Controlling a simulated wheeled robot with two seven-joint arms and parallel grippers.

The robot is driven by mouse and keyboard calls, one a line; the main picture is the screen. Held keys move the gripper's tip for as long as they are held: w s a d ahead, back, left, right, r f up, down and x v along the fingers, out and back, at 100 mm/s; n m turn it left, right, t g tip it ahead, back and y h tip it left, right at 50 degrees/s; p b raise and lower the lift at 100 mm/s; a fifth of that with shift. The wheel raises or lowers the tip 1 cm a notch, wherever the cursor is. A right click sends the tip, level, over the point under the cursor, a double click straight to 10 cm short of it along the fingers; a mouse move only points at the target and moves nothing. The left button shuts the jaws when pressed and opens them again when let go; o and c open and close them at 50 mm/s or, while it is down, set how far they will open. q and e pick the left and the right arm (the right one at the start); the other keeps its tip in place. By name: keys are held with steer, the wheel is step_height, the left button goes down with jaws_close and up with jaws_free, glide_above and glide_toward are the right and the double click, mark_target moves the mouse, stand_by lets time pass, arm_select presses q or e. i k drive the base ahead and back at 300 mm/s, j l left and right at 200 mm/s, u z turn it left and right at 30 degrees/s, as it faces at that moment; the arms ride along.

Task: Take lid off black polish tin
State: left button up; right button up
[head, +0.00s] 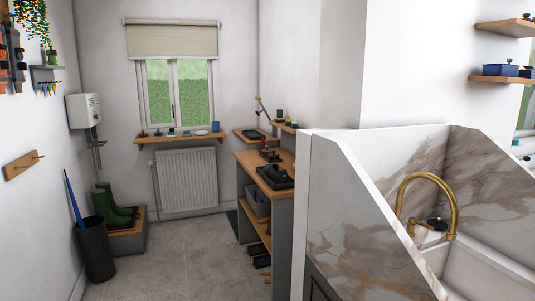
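A wooden-topped bench (250,163) stands right of the window, partly hidden by a marble-faced partition. On it are a black tray (275,176) and small dark items (268,155), too small to tell apart. I cannot pick out the black polish tin or its lid for certain among them. Neither of my grippers is in view.
The marble partition (350,215) and a sink with a brass tap (452,215) fill the right front. Green boots (112,207) and a dark bin (95,250) stand at left. Tiled floor (185,262) is clear between. Dark shoes (262,261) lie by the bench.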

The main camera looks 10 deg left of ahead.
mark_target(273, 155)
steer(key=i+j+u, duration=0.4)
steer(key=i, duration=0.45)
steer(key=i+u, duration=0.35)
steer(key=i, duration=0.5)
steer(key=i+z, duration=0.2)
steer(key=i, duration=0.3)
steer(key=i+j+z, duration=0.2)
steer(key=i, duration=0.25)
steer(key=i+j+z, duration=0.2)
steer(key=i, duration=0.3)
